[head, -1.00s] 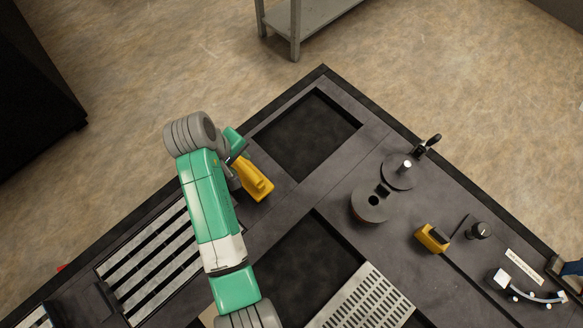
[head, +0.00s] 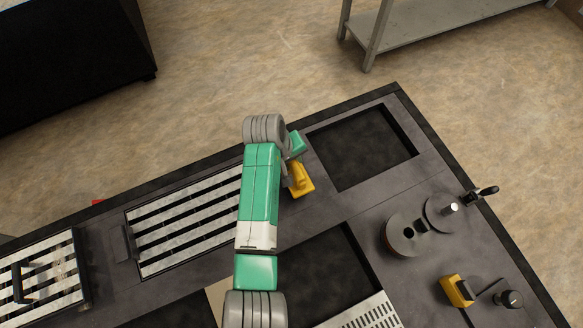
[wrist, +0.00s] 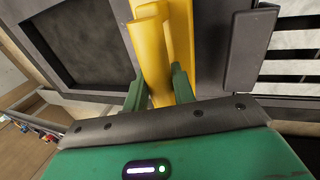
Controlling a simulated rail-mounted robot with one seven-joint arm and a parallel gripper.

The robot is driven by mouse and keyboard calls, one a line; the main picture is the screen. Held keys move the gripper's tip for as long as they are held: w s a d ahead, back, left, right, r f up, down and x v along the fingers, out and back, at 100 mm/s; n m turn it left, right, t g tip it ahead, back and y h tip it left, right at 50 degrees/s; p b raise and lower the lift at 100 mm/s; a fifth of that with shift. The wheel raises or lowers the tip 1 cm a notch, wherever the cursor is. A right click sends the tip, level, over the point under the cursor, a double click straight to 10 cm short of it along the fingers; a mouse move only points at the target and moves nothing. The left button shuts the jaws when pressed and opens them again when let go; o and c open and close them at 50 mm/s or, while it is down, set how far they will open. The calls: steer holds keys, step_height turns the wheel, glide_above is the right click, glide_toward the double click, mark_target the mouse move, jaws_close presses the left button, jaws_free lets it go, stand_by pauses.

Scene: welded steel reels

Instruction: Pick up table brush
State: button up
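A yellow, long-bodied object with a raised ridge, which looks like the table brush (head: 301,181), is on the dark table beside the square recess. In the wrist view the yellow brush (wrist: 150,45) fills the space in front of my gripper (wrist: 160,82). The two green fingers are on either side of its near part, with yellow showing between them. Whether they press on it cannot be told. In the head view my gripper (head: 297,153) is at the brush's far end, partly hidden by my arm. The bristles are not visible.
A slatted panel (head: 185,232) lies left of the brush, with a dark handle block (wrist: 250,48) at its side. A square recess (head: 360,148) is to the right. Round reels (head: 405,236), a small yellow-black block (head: 457,290) and a black knob (head: 508,299) are further right.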

jaws_close()
step_height(320, 180, up, 10)
steer(key=shift+r+p, duration=0.1)
steer(key=shift+p, duration=0.3)
